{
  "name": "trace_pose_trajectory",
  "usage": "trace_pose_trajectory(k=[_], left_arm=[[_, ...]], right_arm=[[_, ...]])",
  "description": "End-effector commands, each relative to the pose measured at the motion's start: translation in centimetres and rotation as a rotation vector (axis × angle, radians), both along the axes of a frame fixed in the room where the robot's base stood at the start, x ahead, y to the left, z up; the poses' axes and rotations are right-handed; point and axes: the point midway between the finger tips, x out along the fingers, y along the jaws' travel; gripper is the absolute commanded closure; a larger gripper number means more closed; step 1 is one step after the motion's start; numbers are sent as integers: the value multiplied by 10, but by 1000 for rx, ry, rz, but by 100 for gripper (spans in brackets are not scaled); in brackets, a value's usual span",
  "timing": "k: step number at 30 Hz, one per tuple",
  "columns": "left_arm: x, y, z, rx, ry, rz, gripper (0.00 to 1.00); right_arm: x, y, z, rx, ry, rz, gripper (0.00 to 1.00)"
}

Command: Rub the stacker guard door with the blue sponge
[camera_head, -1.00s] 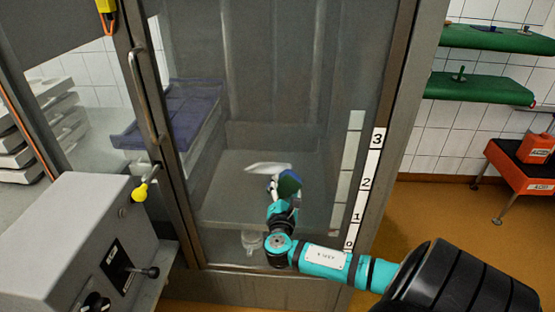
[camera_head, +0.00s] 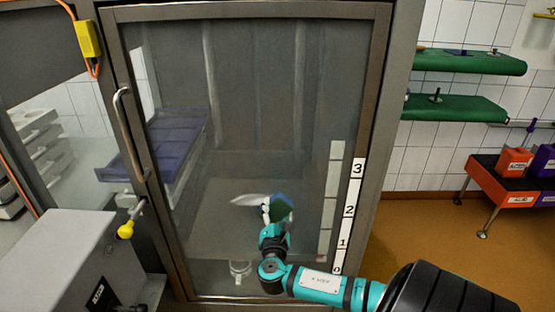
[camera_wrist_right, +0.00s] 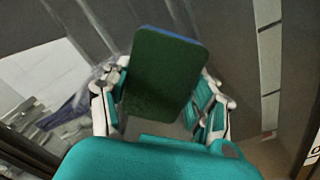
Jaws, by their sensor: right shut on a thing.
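The stacker guard door (camera_head: 255,90) is a tall see-through panel in a grey metal frame, with a bar handle (camera_head: 128,135) on its left side. My right gripper (camera_head: 268,212) is in front of its lower middle. It is shut on the sponge (camera_head: 282,208), which shows a green face and a blue layer. In the right wrist view the sponge (camera_wrist_right: 165,75) stands between the two fingers, green face towards the camera, blue along its top edge. Whether the sponge touches the panel cannot be told. My left gripper is not in view.
A grey control box (camera_head: 60,265) stands at the lower left, near a yellow knob (camera_head: 126,230). A number strip (camera_head: 348,210) runs up the door's right side. Green shelves (camera_head: 455,107) and a red bench (camera_head: 497,178) with containers are at the right. Floor there is clear.

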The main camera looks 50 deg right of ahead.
Motion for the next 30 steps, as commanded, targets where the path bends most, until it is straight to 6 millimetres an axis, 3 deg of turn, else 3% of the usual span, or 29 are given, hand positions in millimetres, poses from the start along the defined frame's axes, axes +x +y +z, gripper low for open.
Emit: trace_pose_trajectory(k=[30], left_arm=[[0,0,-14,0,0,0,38]], right_arm=[[53,41,0,1,0,4,66]])
